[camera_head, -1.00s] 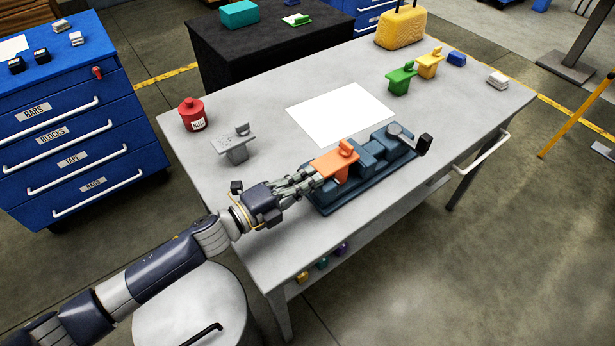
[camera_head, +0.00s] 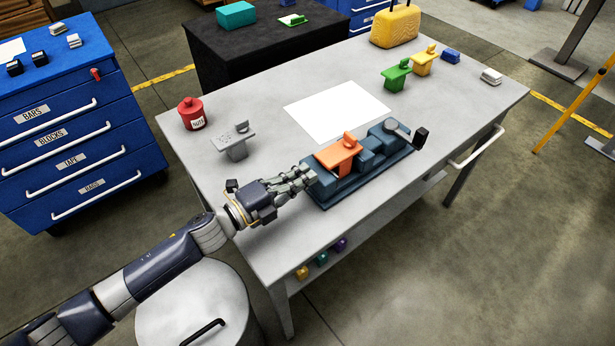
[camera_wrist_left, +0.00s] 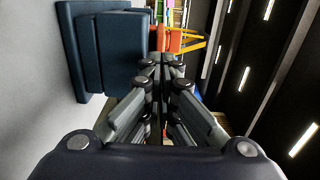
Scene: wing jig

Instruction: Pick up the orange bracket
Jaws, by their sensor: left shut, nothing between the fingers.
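The orange bracket (camera_head: 338,156) sits on the dark blue jig (camera_head: 345,190) on the grey table, its raised tab pointing up. In the left wrist view the bracket (camera_wrist_left: 172,40) shows small past my fingers, beside the jig (camera_wrist_left: 108,50). My left gripper (camera_head: 310,176) is at the jig's left end, just left of the bracket. Its fingers are together and hold nothing. Whether the fingertips touch the jig I cannot tell. My right gripper is in none of the views.
A grey bracket (camera_head: 234,141) and a red pot (camera_head: 192,114) stand at the table's left. A white sheet (camera_head: 337,110) lies behind the jig. Green (camera_head: 396,74) and yellow (camera_head: 424,60) brackets stand at the back right. The table front left is clear.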

